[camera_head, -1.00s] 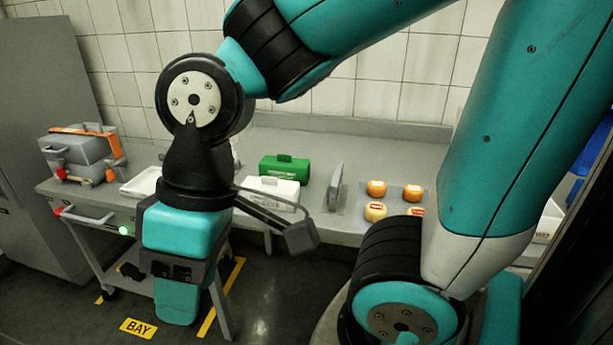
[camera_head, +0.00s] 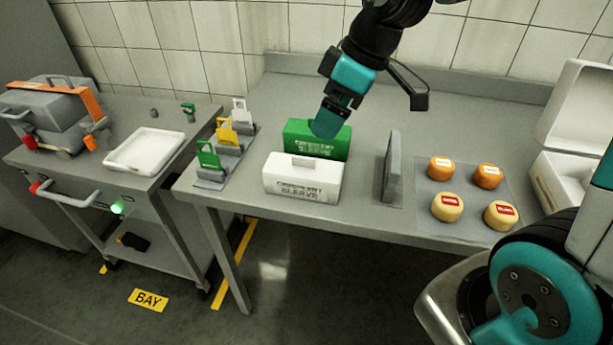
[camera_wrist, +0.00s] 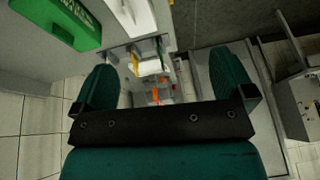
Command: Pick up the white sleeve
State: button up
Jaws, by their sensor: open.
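The white sleeve (camera_head: 302,178) is a white box with dark lettering and a grey grip on top. It sits upright near the front edge of the table, just in front of the green sleeve (camera_head: 317,138). My gripper (camera_head: 328,122) hangs above and behind the white sleeve, in front of the green one, and hides part of it in the head view. In the wrist view my gripper (camera_wrist: 168,92) shows two teal fingers spread wide with nothing between them. The green sleeve (camera_wrist: 62,20) shows at the upper left there.
Several cheese wheels (camera_head: 445,207) lie on a mat right of a grey upright plate (camera_head: 391,168). A white open case (camera_head: 562,170) stands at the far right. Coloured tags (camera_head: 208,156) stand left of the sleeves. A cart (camera_head: 85,185) with a white tray (camera_head: 146,150) is further left.

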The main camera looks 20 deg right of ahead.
jog(key=w+d+f, duration=0.2)
jog(key=w+d, duration=0.1)
jog(key=p, duration=0.1)
send_near(303, 166)
jog(key=shift+n, duration=0.4)
jog(key=x, duration=0.4)
jog(key=shift+s+a+f, duration=0.1)
jog(key=shift+s+f, duration=0.2)
jog(key=shift+f, duration=0.1)
jog(key=shift+t, duration=0.3)
jog(key=shift+w+p+x, duration=0.15)
jog(key=shift+p+x, duration=0.25)
jog(key=shift+x, duration=1)
jog(key=shift+w+p+x, duration=0.2)
jog(key=shift+p+x, duration=0.2)
jog(key=shift+x, duration=1)
jog(key=shift+r, duration=0.1)
jog(key=c, duration=0.8)
